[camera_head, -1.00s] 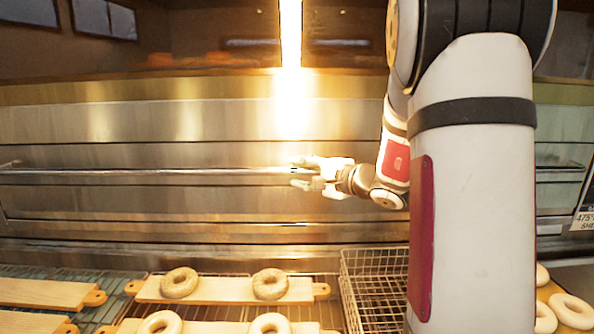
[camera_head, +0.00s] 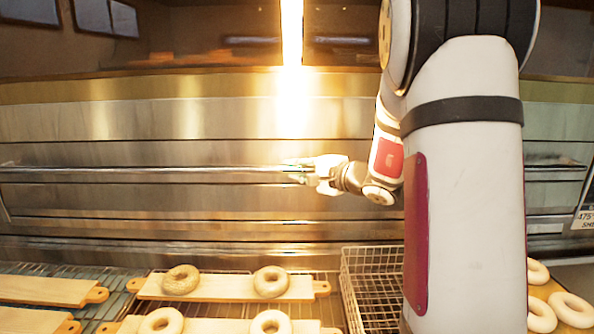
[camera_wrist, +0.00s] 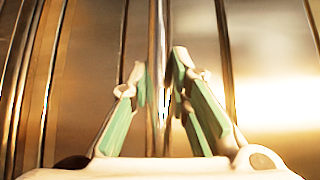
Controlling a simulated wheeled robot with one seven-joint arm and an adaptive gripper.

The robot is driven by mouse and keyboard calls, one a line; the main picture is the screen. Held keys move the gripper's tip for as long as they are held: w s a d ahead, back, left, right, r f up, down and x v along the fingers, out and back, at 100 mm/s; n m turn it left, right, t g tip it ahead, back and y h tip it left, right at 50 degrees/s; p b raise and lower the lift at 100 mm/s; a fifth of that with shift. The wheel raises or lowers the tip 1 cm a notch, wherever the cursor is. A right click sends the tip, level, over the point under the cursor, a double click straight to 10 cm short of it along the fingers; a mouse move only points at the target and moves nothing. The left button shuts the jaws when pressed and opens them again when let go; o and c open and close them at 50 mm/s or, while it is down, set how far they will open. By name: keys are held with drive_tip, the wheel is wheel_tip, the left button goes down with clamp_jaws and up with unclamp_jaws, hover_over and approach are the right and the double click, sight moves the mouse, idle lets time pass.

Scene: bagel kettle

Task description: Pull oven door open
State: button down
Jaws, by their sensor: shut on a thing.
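The oven door (camera_head: 120,195) is a wide steel panel across the middle of the head view. It stands closed as far as I can see. Its handle (camera_head: 150,170) is a long thin horizontal bar in front of the panel. My gripper (camera_head: 300,170) is at the bar, right of the bright light strip's foot, with its fingers around it. In the wrist view my gripper (camera_wrist: 160,90) has its two green-padded fingers on either side of the bar (camera_wrist: 156,40), shut on it. My arm hides the right part of the handle.
Below the door, wooden boards (camera_head: 215,287) with bagels (camera_head: 271,282) lie on wire racks. An empty wire basket (camera_head: 372,262) stands beside them. More bagels (camera_head: 570,308) lie at the lower right. A sign (camera_head: 586,220) is at the right edge.

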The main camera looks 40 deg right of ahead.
wheel_tip(320, 180, up, 37)
drive_tip(key=p, duration=0.7)
drive_tip(key=shift+p, duration=0.35)
drive_tip(key=c, duration=1.5)
unclamp_jaws()
drive_tip(key=shift+f, duration=0.1)
drive_tip(key=shift+s, duration=0.1)
drive_tip(key=v, duration=1.2)
